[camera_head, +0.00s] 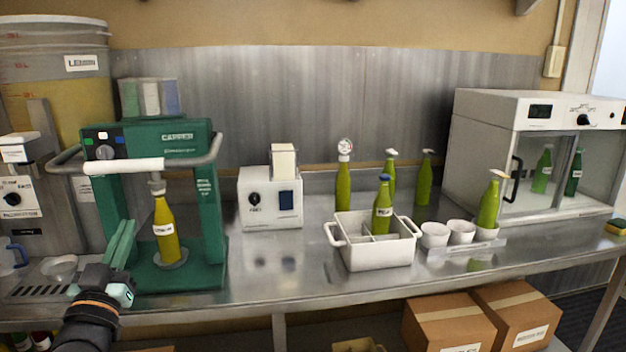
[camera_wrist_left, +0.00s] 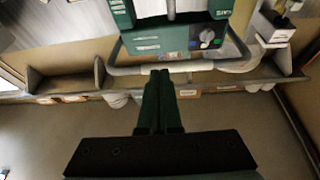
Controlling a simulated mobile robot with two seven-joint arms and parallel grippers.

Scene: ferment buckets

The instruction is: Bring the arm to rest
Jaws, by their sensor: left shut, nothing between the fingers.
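My left gripper (camera_head: 122,243) is in front of the left side of the green capper (camera_head: 205,215), its two green fingers shut together with nothing between them. In the left wrist view the shut fingers (camera_wrist_left: 158,92) point toward the capper's grey handle bar (camera_wrist_left: 190,67). I cannot tell whether they touch it. A yellow-green bottle (camera_head: 165,232) stands upright in the capper under its head. My right gripper is not in view.
A white divided crate (camera_head: 378,262) holds a green bottle with a blue cap (camera_head: 382,206). A white box device (camera_head: 270,212), several bottles, white cups (camera_head: 434,235) and a glass-doored cabinet (camera_head: 470,150) stand on the steel counter.

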